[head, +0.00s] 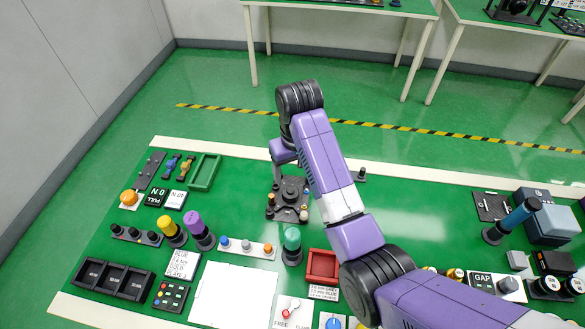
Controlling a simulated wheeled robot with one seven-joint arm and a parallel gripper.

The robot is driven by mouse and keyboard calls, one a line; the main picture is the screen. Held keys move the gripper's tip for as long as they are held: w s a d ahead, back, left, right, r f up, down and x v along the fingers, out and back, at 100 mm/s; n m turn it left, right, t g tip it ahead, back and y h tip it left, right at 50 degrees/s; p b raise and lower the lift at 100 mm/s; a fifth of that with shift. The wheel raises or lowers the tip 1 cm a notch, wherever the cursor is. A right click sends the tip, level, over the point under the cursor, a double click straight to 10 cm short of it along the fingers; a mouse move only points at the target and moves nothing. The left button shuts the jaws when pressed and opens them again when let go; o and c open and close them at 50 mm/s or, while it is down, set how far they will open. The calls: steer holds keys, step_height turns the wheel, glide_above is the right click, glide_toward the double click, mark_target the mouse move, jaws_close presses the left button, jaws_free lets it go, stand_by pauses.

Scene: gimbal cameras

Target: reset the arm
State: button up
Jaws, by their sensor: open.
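My purple and black arm (322,155) reaches from the lower right over the workbench (130,262) and bends at a dark joint near the bench's far edge. Its wrist (284,152) turns down behind the forearm. My gripper (287,186) is low over a dark plate (272,212) with small knobs, left of the forearm. It is open. Its fingers are small and partly hidden, and I see nothing held in it. I cannot tell whether it touches the plate.
Left of the arm stand a green tray (205,172), yellow (171,231) and purple (198,231) knobs and a black bin (112,279). A teal knob (292,246) and red tray (322,265) are close to the arm. A blue-handled device (512,220) stands right.

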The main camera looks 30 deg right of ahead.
steer(key=shift+r, duration=0.35)
stand_by(0.3)
steer(key=w+r+t, duration=0.5)
steer(key=w+t, duration=0.3)
steer(key=w, duration=0.1)
steer(key=s+a+r+t, duration=0.1)
steer(key=s+t, duration=0.1)
steer(key=s, duration=2.3)
steer(key=s+a+r+t+b, duration=0.1)
steer(key=s+a+t, duration=0.1)
steer(key=s, duration=2.3)
steer(key=shift+r+t+b, duration=0.2)
steer(key=shift+t+b, duration=0.1)
steer(key=shift+t, duration=0.4)
